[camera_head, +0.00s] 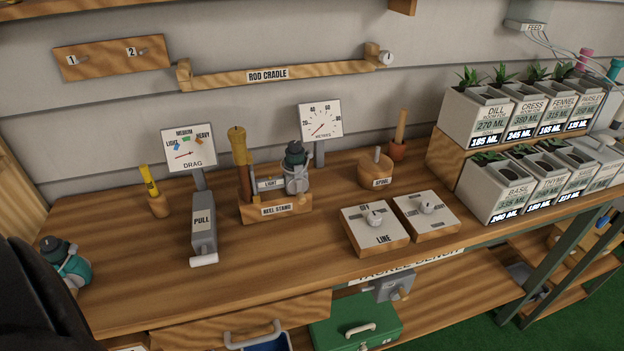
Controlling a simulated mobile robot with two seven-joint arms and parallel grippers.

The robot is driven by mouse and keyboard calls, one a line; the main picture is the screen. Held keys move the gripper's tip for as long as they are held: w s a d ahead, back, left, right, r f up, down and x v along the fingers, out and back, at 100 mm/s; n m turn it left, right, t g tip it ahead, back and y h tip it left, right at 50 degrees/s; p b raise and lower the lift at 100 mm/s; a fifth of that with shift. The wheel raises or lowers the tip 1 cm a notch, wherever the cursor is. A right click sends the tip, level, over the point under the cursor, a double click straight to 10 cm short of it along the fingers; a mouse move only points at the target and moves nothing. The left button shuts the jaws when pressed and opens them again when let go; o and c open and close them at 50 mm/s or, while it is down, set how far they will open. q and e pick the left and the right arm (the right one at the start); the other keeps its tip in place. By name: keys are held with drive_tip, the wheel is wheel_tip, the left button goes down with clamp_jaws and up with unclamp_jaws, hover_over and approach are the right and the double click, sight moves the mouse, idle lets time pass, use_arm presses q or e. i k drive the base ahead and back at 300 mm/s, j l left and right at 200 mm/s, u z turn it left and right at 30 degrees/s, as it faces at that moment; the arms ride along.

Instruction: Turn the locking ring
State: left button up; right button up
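No part that I can clearly tell as the locking ring shows. The wooden reel stand (277,209) stands mid-bench. It carries a grey and dark-green reel (296,169), a small block labelled LIGHT (270,184) and an upright cork-coloured rod handle (240,152). Any ring there is too small to make out. A second reel, teal with a dark top (70,264), is at the bench's left end, partly hidden by a dark shape at the lower left that appears to be my arm. Neither gripper's fingers can be seen.
The bench also holds a DRAG gauge (188,147), a PULL lever box (203,225), a METRES dial (321,119), a SPOOL block (376,173), a LINE knob box (374,229) and another knob box (427,216). Planters (487,117) stand right.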

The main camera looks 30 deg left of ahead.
sight(237, 135)
drive_tip(key=u, duration=1.4)
